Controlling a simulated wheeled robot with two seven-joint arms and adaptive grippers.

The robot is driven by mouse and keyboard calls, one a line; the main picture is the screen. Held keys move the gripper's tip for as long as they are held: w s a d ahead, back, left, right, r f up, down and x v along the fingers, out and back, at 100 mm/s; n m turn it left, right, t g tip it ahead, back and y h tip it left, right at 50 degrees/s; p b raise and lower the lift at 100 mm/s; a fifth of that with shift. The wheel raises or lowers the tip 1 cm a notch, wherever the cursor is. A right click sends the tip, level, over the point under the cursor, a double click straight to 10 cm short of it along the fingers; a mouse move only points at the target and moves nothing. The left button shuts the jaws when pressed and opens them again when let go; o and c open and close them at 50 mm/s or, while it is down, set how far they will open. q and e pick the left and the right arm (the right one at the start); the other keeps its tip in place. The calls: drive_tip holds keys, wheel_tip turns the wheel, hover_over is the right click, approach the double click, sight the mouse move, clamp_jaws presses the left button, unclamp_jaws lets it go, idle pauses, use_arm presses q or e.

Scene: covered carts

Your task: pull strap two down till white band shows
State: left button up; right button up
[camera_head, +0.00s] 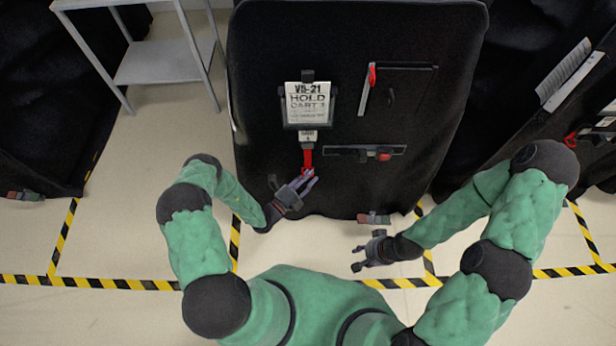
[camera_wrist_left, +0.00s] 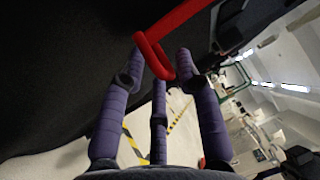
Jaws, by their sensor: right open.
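A red strap (camera_head: 308,160) hangs on the black cart cover (camera_head: 262,70), below a small white label (camera_head: 308,137) whose text is too small to read. In the left wrist view the strap's red looped end (camera_wrist_left: 152,55) lies at the fingertips. My left gripper (camera_head: 309,177) is at the strap's lower end, its purple fingers straight and apart on both sides of the loop (camera_wrist_left: 165,62). I cannot tell whether they touch it. No white band is visible on the red strap. My right gripper (camera_head: 362,258) is open and empty, low in front of the cover.
A bar with a red part (camera_head: 384,156) and a red-handled fitting (camera_head: 372,76) are to the right. A grey shelf (camera_head: 155,62) stands left.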

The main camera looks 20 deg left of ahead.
use_arm(q)
drive_tip(key=v, duration=1.2)
drive_tip(key=shift+r, duration=0.15)
idle(0.4)
